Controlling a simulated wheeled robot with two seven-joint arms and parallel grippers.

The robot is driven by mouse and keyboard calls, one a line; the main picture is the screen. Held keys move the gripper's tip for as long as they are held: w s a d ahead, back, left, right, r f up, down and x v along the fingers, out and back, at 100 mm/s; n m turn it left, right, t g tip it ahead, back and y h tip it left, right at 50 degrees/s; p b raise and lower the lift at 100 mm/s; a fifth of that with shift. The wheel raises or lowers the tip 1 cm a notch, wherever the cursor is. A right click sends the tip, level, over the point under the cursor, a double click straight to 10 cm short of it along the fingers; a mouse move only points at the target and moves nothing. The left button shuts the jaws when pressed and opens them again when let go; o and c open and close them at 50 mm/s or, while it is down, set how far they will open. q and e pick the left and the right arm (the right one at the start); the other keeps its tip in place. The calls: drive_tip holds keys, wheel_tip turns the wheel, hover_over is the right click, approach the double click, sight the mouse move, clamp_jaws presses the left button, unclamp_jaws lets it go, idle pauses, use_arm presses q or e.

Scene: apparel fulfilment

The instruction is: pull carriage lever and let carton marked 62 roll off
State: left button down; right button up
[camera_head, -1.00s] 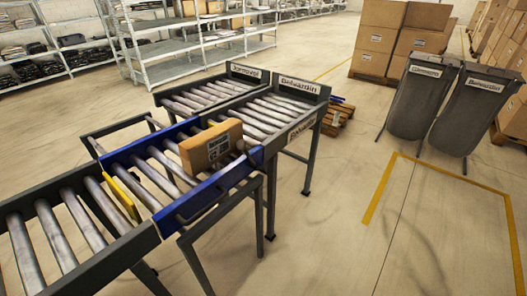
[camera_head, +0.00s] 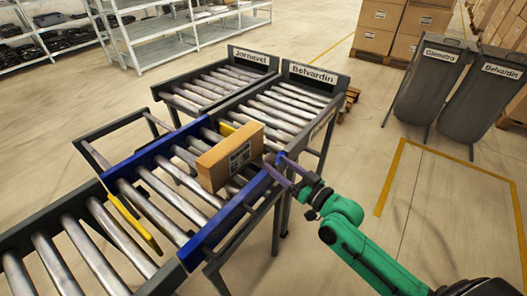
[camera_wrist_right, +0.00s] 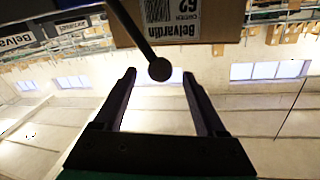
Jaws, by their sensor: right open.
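The carton marked 62 (camera_head: 232,157) is a brown box lying on the rollers of the blue-sided carriage (camera_head: 222,222), near its right side. The right wrist view shows its label (camera_wrist_right: 172,18) upside down, with 62 and Belvardin. The carriage lever (camera_wrist_right: 158,69) is a dark rod with a round knob. In that view the knob lies between my right gripper's open fingertips (camera_wrist_right: 159,74), with gaps on both sides. In the head view my right gripper (camera_head: 283,167) is at the carriage's right edge, beside the carton. My left gripper is not in view.
Two roller lanes lie beyond the carriage, signed Jarnevel (camera_head: 251,57) and Belvardin (camera_head: 315,75). A yellow bar (camera_head: 135,223) crosses the near rollers, and another (camera_head: 227,129) is behind the carton. Two dark bins (camera_head: 427,84) stand at right. The floor right of the conveyor is clear.

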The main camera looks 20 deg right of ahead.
drive_tip(key=x, duration=0.7)
drive_tip(key=shift+p, duration=0.4)
clamp_jaws()
idle(0.8)
